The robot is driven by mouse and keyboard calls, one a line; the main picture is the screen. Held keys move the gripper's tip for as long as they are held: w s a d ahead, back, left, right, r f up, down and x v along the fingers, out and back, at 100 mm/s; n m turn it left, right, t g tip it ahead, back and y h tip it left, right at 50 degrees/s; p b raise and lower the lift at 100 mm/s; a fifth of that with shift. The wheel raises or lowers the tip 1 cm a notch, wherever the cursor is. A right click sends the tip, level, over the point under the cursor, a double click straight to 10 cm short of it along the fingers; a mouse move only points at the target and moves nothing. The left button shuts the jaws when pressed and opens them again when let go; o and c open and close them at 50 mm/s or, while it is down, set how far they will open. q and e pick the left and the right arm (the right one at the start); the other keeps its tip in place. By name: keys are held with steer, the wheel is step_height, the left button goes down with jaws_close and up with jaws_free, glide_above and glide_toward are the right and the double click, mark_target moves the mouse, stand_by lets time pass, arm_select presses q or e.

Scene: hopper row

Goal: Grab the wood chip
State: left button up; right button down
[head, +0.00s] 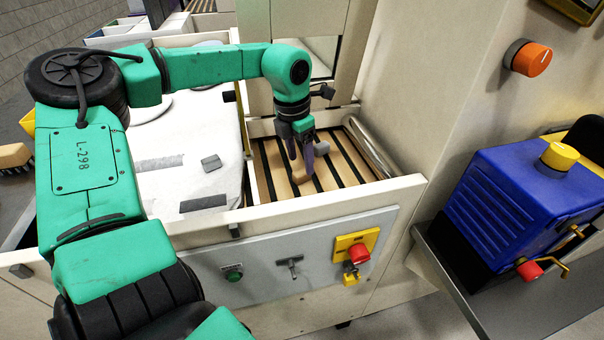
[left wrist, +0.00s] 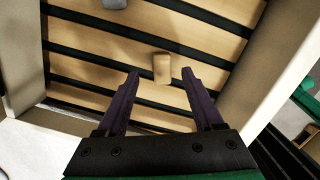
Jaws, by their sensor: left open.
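The wood chip, a small tan block (left wrist: 162,68), lies on the slatted hopper floor in the left wrist view. It appears between the tips of my left gripper (left wrist: 160,73), apart from both fingers. In the head view my left gripper (head: 299,158) points down into the hopper, open and empty. The fingers partly hide this area. My right gripper is not in view.
The hopper's pale front rim (head: 350,196) and side walls enclose the slats. A greyish piece (left wrist: 115,4) lies at the top of the left wrist view. A white-covered bay (head: 160,185) with grey pieces (head: 211,162) is to the left. A blue machine (head: 525,205) stands at right.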

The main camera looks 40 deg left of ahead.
mark_target(302, 171)
arm_select(q)
step_height(302, 171, down, 3)
steer(key=shift+s+d+f, duration=0.1)
steer(key=shift+s+d, duration=0.05)
steer(key=shift+f, duration=0.35)
jaws_close()
